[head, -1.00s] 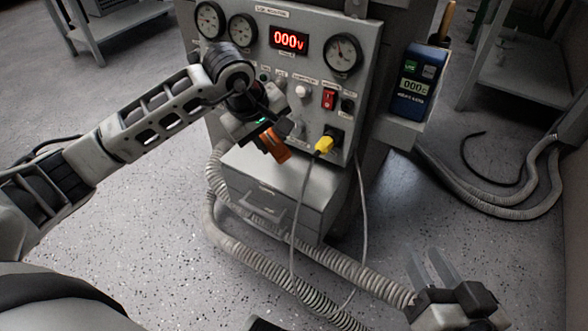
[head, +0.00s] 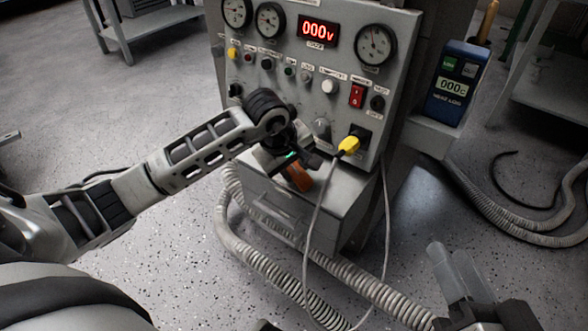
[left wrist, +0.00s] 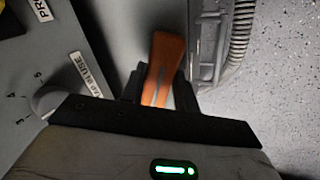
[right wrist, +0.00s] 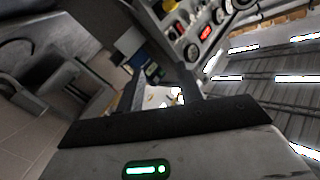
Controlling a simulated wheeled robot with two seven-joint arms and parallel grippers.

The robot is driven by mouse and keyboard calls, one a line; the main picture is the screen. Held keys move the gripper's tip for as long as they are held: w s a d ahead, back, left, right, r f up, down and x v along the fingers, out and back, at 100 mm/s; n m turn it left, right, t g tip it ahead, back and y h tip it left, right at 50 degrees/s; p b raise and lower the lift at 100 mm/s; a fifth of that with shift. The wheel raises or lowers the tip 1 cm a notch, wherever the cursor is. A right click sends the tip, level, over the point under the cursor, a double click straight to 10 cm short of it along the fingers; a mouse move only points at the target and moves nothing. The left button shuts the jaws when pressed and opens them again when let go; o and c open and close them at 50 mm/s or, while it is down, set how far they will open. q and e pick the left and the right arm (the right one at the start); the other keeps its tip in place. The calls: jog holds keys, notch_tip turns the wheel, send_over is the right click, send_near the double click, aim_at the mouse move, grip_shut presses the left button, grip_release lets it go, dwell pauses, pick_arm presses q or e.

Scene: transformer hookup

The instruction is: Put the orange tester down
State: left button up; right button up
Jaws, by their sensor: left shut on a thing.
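The orange tester (head: 299,178) is in my left gripper (head: 292,164), in front of the lower part of the grey control panel (head: 290,110). It is over or close to the top of the grey drawer box (head: 335,196); I cannot tell whether it touches. In the left wrist view the tester (left wrist: 164,66) sticks out between the two dark fingers (left wrist: 155,88), which are shut on it. My right gripper (head: 457,268) is at the lower right of the head view, over the floor. In the right wrist view its fingers (right wrist: 162,88) stand apart with nothing between them.
A yellow plug (head: 348,146) sits in the panel, its grey cable hanging in front of the box. A blue meter (head: 456,84) stands on a side shelf at the right. Ribbed hoses (head: 370,290) lie on the floor. Open floor (head: 150,240) is at the left.

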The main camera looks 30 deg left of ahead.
pick_arm(q)
jog(key=shift+r, duration=0.1)
jog(key=shift+f, duration=0.25)
jog(key=o, duration=0.9)
jog(key=shift+o, duration=0.3)
